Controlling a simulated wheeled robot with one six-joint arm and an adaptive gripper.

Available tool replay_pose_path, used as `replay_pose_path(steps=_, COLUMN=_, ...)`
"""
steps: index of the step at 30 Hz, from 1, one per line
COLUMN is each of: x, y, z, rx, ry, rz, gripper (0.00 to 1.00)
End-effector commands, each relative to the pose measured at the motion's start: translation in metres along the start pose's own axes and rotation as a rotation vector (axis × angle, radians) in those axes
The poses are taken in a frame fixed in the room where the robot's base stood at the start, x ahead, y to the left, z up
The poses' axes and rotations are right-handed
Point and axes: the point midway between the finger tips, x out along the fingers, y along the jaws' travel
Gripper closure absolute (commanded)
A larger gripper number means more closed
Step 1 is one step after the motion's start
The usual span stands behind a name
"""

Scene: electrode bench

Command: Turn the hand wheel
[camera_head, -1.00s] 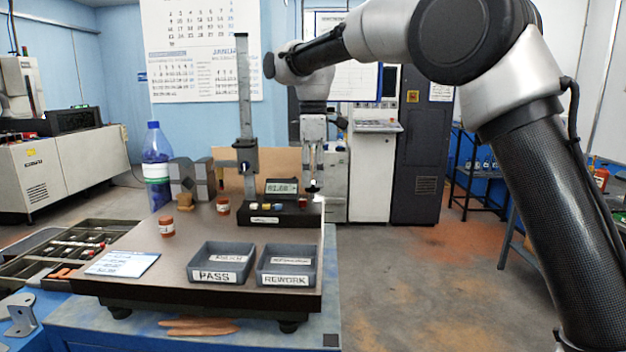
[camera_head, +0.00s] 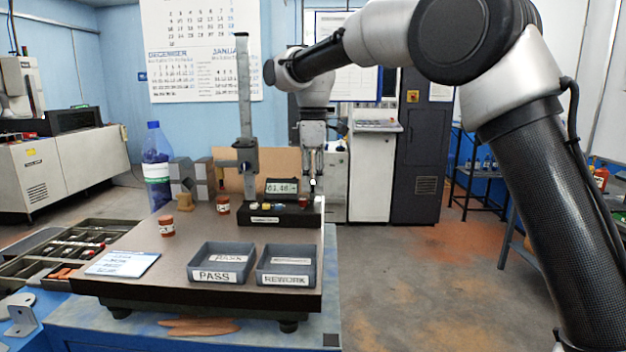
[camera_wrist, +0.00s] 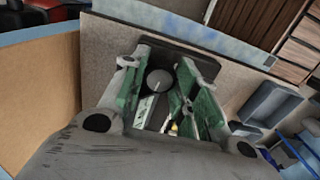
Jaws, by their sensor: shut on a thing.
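The hand wheel (camera_wrist: 158,79) shows in the wrist view as a round dark grey knob with a pale line across its face. My gripper (camera_wrist: 160,76) has its green-padded fingers on either side of it and is shut on it. In the camera_head view my gripper (camera_head: 312,178) points down at the right end of the gauge's dark base (camera_head: 265,215); the wheel is mostly hidden there. The gauge's upright column (camera_head: 244,90) stands left of my gripper. A small digital display (camera_head: 282,186) sits beside the column, reading about 01.46, though its digits are small.
A PASS tray (camera_head: 221,276) and a REWORK tray (camera_head: 287,279) stand at the plate's front. Orange-brown jars (camera_head: 167,226), a white card (camera_head: 122,263) and a blue bottle (camera_head: 157,175) are on the left.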

Motion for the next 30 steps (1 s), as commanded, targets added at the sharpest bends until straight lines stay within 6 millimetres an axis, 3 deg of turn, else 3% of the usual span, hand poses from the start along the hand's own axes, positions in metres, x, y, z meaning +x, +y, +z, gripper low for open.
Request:
replay_pose_path(steps=8, x=-0.0005, y=0.0, z=0.0002, rx=0.152, ry=0.003, rz=0.001, gripper=0.94)
replay_pose_path(steps=30, x=-0.0011, y=-0.0012, z=0.0, rx=0.778, ry=0.014, rz=0.002, gripper=0.94)
